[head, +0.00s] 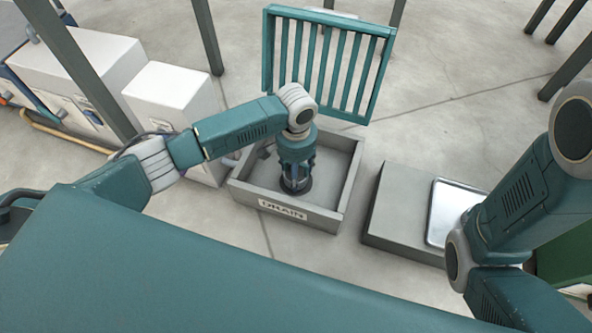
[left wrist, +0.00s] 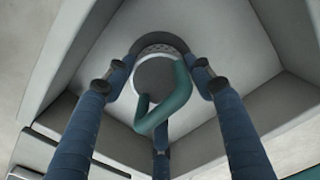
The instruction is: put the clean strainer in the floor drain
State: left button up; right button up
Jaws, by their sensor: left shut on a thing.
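The floor drain (head: 344,190) is a square grey basin with a "DRAIN" label on its front wall. My left gripper (head: 296,182) points down inside it, over the dark round opening at its floor. In the left wrist view, the strainer (left wrist: 152,77) is a grey disc with a perforated rim and a curved teal handle (left wrist: 178,105). The blue fingers of my left gripper (left wrist: 157,90) are shut on the strainer. A dark ring (left wrist: 180,45) curves around its far side; I cannot tell whether the strainer is fully seated. My right arm shows at the right, its gripper out of view.
A teal slatted grate (head: 267,50) stands raised behind the drain. A grey block (head: 395,215) with a pale tray (head: 440,212) on it stands right of the drain. White boxes (head: 172,95) and a yellow pipe (head: 70,137) are at the left. Dark posts rise around.

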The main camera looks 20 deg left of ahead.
pick_arm(q)
jog(key=shift+f, duration=0.65)
jog(key=o, duration=1.4)
notch_tip(320, 180, up, 12)
jog(key=shift+r, duration=0.1)
